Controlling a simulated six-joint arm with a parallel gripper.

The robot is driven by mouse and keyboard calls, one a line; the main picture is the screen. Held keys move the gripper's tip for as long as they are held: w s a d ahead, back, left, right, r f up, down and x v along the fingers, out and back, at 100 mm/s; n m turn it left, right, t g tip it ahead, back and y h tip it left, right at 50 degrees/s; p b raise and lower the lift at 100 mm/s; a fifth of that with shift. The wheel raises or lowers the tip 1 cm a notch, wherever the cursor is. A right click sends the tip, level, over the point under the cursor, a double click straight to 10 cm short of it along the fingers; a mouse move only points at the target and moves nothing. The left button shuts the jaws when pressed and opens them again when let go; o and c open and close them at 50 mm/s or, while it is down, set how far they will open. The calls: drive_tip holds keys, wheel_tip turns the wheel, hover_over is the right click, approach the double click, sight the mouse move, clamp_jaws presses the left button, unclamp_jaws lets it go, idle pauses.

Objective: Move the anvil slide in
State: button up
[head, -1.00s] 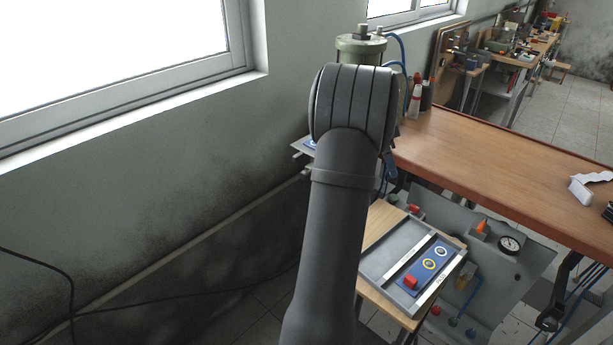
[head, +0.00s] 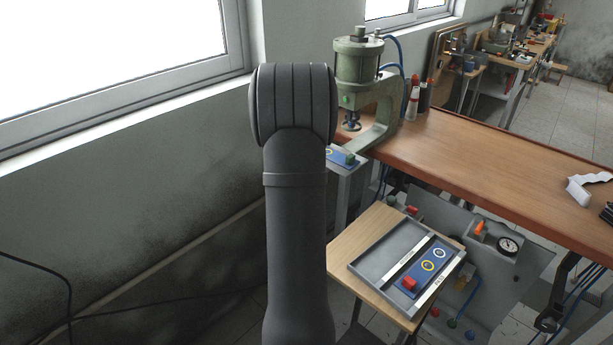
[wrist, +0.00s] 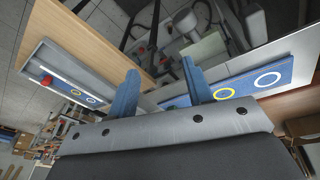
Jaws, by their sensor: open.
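The slide under the green press is a blue plate (head: 332,153) with a ring and a green block (head: 346,159) on it, partly hidden behind my arm in the head view. In the wrist view a blue plate (wrist: 245,82) with yellow and white rings lies on a pale strip, right of centre. My gripper (wrist: 160,88) is open, with nothing seen between its two blue fingers. The right finger overlaps this plate in the picture; I cannot tell whether it touches.
The green pneumatic press (head: 359,62) stands at the end of the wooden bench (head: 480,160). A grey tray (head: 378,262) with a ringed blue plate and red block sits on a low wooden board (head: 345,262). Bottles (head: 413,103) stand beside the press. The wall is at left.

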drive_tip(key=s+a+f+n, duration=0.1)
drive_tip(key=a+f, duration=0.2)
drive_tip(key=a, duration=0.5)
drive_tip(key=s+f+n+t+h, duration=0.1)
drive_tip(key=s+f+n+h, duration=0.35)
drive_tip(key=s+h, duration=0.35)
drive_tip(key=w+a+n+t+h, duration=0.1)
drive_tip(key=a+n+t+h, duration=0.2)
drive_tip(key=a+n+t, duration=0.6)
drive_tip(key=shift+m+t, duration=0.8)
drive_tip(key=shift+m, duration=0.15)
drive_tip(key=x, duration=1.9)
drive_tip(key=shift+s+d+r, duration=0.15)
drive_tip(key=shift+s+d, duration=0.2)
drive_tip(key=shift+s, duration=0.05)
